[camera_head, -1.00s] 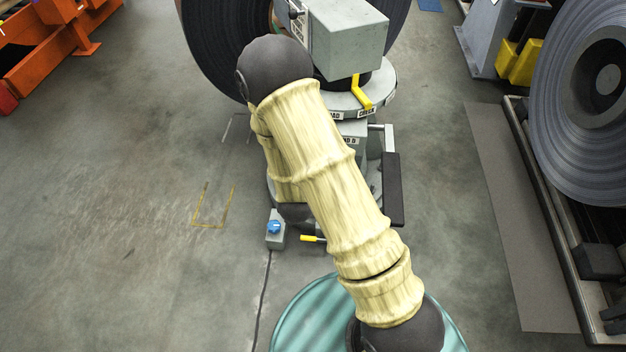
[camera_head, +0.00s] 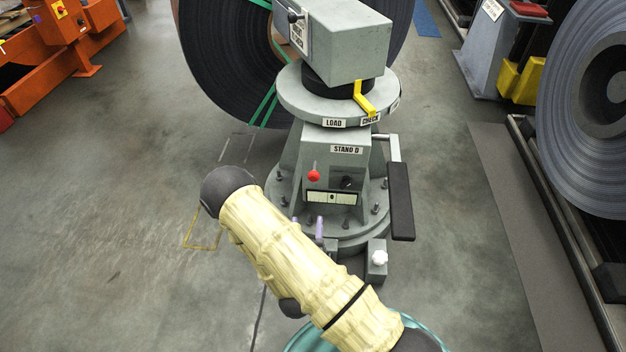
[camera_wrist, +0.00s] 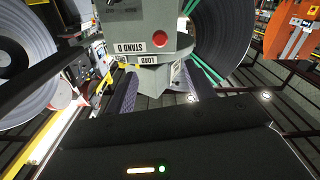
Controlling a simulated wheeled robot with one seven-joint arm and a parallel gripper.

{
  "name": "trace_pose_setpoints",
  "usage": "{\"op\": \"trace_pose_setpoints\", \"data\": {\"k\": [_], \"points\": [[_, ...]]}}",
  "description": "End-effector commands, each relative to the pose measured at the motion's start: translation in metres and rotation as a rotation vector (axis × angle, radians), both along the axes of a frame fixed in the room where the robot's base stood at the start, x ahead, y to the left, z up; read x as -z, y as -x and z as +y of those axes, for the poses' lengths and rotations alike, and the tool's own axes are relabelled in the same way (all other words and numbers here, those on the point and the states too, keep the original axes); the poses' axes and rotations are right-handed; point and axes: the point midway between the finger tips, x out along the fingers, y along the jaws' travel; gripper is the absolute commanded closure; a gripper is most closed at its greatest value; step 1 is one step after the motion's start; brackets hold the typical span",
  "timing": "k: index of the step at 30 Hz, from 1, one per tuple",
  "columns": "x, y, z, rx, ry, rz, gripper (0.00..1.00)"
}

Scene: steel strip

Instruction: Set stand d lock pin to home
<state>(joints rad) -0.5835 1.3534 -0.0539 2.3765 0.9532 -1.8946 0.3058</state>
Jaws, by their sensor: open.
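Stand D (camera_head: 292,160) is a grey pedestal with a "STAND D" label (camera_head: 346,149) on its front. A red ball knob (camera_head: 314,176) on a short stem sticks out below and left of that label; it looks like the lock pin. The red knob also shows in the wrist view (camera_wrist: 160,38), where the stand appears upside down. A dark hole or knob (camera_head: 347,183) is to its right, above a small marked plate (camera_head: 332,198). My gripper (camera_head: 308,226) is open and empty, its purplish fingers below the red knob and apart from it. The fingers also show in the wrist view (camera_wrist: 155,90).
A yellow handle (camera_head: 364,99) hangs at the turntable with LOAD and CHECK labels. A black-padded lever (camera_head: 401,200) juts out on the stand's right. A small box with a white knob (camera_head: 378,258) stands at the base.

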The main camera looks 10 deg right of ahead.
Motion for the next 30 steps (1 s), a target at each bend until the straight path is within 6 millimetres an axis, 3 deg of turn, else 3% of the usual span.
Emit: {"op": "trace_pose_setpoints", "data": {"k": [8, 30], "points": [[0.001, -0.032, -0.011, 0.003, -0.004, -0.004, 0.46], [0.001, -0.152, -0.051, 0.005, -0.003, -0.002, 0.46]]}}
